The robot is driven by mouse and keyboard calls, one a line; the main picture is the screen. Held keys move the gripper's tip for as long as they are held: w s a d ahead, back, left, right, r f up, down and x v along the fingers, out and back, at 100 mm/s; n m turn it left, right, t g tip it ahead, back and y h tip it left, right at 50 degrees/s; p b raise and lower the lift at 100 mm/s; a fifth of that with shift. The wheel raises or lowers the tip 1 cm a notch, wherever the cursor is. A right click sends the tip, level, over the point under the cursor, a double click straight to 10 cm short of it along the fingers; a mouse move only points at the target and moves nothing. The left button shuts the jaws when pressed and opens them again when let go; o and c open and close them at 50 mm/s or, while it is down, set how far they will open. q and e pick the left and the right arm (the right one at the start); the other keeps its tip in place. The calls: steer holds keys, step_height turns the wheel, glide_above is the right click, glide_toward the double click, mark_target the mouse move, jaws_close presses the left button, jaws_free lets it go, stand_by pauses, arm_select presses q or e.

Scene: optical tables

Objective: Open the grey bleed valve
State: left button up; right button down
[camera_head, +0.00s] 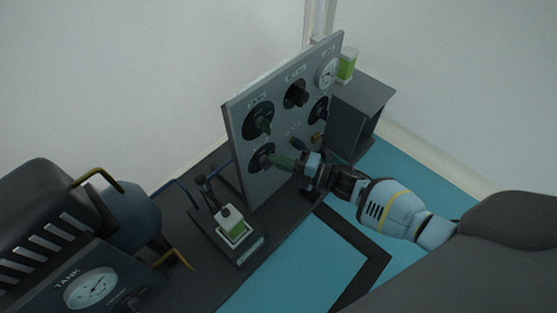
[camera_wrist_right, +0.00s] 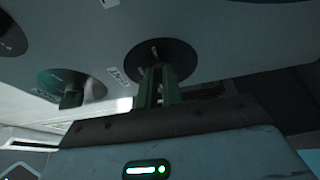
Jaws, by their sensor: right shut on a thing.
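A grey upright panel (camera_head: 239,118) carries several valve knobs on round black plates. Its labels are too small to read, so I cannot tell by name which is the bleed valve. My right gripper (camera_head: 275,160) reaches the lower left knob (camera_head: 262,158) from the right and is shut on it. In the right wrist view, the fingers (camera_wrist_right: 160,78) stand close together at a black round plate (camera_wrist_right: 182,58); they mostly hide the knob, and its turn angle is unclear. My left gripper is out of view.
A green knob (camera_head: 262,125) sits just above the held one, and a black knob (camera_head: 297,94) is higher up. A gauge (camera_head: 327,73) is at the panel's top right. A small device with a green-and-white block (camera_head: 235,228) stands left of the arm. A tank gauge (camera_head: 91,288) is at lower left.

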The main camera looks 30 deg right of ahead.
steer(key=c, duration=1.6)
jaws_free()
steer(key=shift+o, duration=0.2)
steer(key=p+v, duration=0.2)
steer(key=v, duration=0.5)
steer(key=shift+s+d+p, duration=0.25)
steer(key=shift+p, duration=0.15)
